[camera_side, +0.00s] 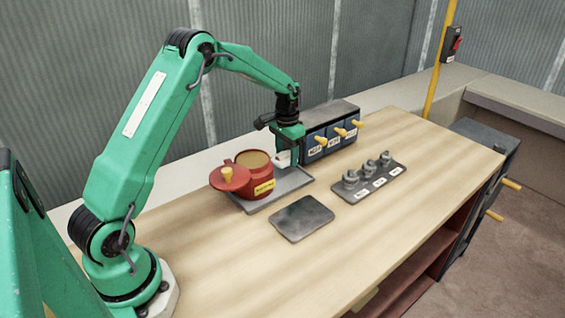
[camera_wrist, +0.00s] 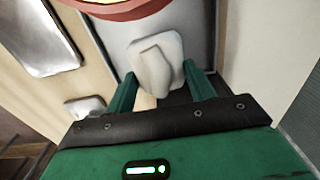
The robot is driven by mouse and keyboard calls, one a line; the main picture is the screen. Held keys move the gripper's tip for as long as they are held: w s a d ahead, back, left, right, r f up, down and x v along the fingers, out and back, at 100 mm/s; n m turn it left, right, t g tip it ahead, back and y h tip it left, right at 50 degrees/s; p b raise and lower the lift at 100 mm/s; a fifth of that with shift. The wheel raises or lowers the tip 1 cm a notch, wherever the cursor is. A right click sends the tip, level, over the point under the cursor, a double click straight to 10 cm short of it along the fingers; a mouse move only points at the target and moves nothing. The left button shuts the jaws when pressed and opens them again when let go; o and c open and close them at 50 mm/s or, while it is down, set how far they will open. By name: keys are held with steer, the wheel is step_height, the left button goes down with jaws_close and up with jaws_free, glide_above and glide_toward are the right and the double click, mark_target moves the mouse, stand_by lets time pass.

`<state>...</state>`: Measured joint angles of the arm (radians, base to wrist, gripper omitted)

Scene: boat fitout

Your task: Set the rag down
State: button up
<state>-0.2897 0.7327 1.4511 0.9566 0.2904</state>
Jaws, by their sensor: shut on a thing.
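The rag (camera_side: 282,159) is a small white folded piece at my gripper (camera_side: 291,160), behind and to the right of the red pot. The wrist view shows the rag (camera_wrist: 155,68) between the two green fingers of my gripper (camera_wrist: 162,82), which is shut on it. The rag is over the right back part of a grey tray (camera_side: 282,192). I cannot tell whether it touches the tray. The fingers hide part of it in the side view.
A red pot (camera_side: 262,188) with its lid (camera_side: 229,177) tilted at its left stands on the tray. A blue drawer unit (camera_side: 316,143) with yellow knobs is behind right. A dark plate (camera_side: 301,218) and a rack (camera_side: 369,184) of grey pieces lie in front. The right bench top is clear.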

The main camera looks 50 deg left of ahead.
mark_target(287, 156)
steer(key=shift+f, duration=0.1)
steer(key=shift+f, duration=1.9)
steer(key=shift+f, duration=0.1)
steer(key=o, duration=0.9)
steer(key=shift+o, duration=0.2)
step_height(287, 156, up, 12)
steer(key=shift+f, duration=0.1)
steer(key=shift+r, duration=0.25)
